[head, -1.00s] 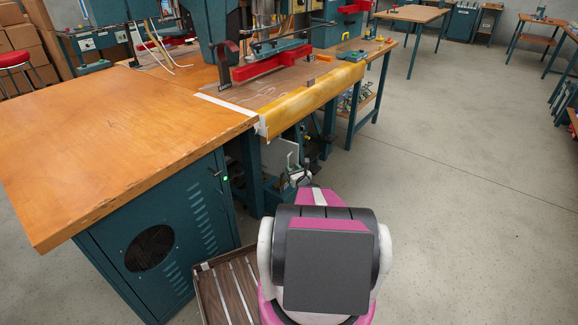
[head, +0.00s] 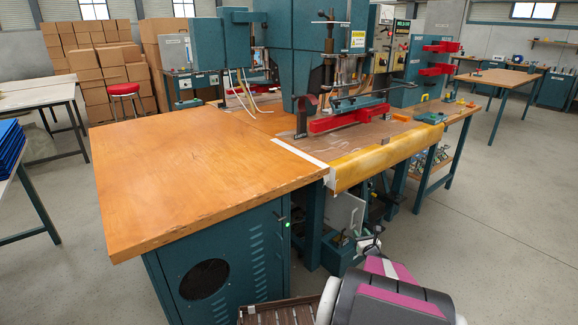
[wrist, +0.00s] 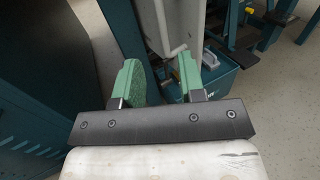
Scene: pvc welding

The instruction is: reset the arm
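My gripper (wrist: 158,80) shows in the wrist view with its two green fingers apart and nothing between them. It points toward the teal lower part of the welding machine (wrist: 215,75) and a pale upright panel (wrist: 178,25), with a gap I cannot judge. In the head view my arm rises at the bottom right, in front of the machine, and my fingers are hidden there.
A wooden worktable (head: 200,180) on a teal cabinet (head: 220,265) stands left of my arm. The welding machine (head: 318,60) has a yellow front edge (head: 385,160). A brown slatted pallet (head: 280,314) lies low by the cabinet. Open floor (head: 500,220) is at the right.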

